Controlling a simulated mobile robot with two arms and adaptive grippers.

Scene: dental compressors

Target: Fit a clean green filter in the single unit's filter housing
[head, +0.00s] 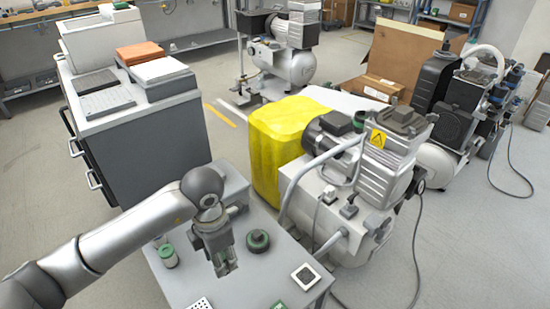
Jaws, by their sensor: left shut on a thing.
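My left gripper (224,264) points down over the grey table at the bottom centre. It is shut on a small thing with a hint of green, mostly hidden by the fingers. My right gripper is not in view.
The grey table (262,287) also bears a white square piece with a dark centre (305,277) and a white perforated piece (200,303). A grey drawer cabinet (150,150) stands at left. Other compressors (292,68) (455,115) stand behind. A cable trails on the floor at right.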

